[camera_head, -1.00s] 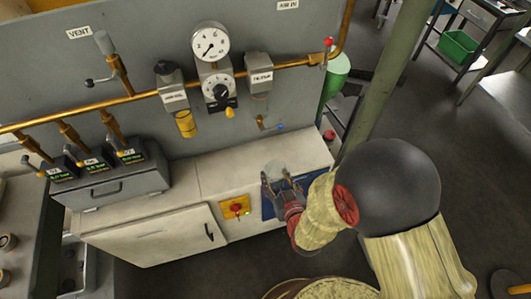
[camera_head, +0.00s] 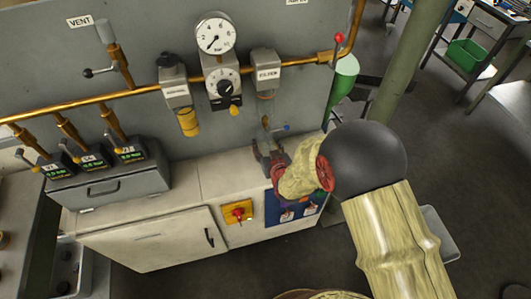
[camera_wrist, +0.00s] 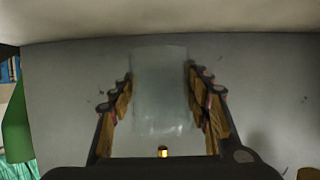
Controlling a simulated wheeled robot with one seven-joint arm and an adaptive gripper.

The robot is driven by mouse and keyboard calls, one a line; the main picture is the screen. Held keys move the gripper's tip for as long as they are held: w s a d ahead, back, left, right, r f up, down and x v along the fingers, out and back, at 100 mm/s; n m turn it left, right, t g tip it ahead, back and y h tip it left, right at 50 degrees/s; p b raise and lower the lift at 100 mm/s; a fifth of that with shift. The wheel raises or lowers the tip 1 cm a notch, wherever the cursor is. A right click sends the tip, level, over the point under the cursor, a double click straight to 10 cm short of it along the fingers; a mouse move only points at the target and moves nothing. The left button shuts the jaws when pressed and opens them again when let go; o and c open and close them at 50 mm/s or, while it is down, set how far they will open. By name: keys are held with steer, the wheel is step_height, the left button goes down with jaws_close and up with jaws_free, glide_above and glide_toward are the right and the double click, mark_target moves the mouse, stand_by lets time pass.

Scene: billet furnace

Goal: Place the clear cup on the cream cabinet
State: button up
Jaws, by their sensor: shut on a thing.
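My gripper (camera_head: 268,158) is over the right end of the cream cabinet (camera_head: 225,177), close to the grey panel behind it. In the wrist view my gripper (camera_wrist: 160,103) is shut on the clear cup (camera_wrist: 160,85), with a jointed finger on each side. The cup looks pale and see-through there. A pale surface, likely the cabinet top, runs along the top of the wrist view near the cup's end. I cannot tell whether they touch.
A drawer unit with displays (camera_head: 105,185) stands on the cabinet's left. The middle of the cabinet top is clear. A green post stands right.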

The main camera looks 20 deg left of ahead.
mark_target(266, 151)
step_height(266, 151, down, 4)
steer(key=shift+b, duration=0.8)
steer(key=shift+w+a+f, duration=0.1)
steer(key=shift+w+f, duration=0.05)
steer(key=shift+b, duration=0.3)
steer(key=o, duration=1.3)
steer(key=shift+c, duration=0.2)
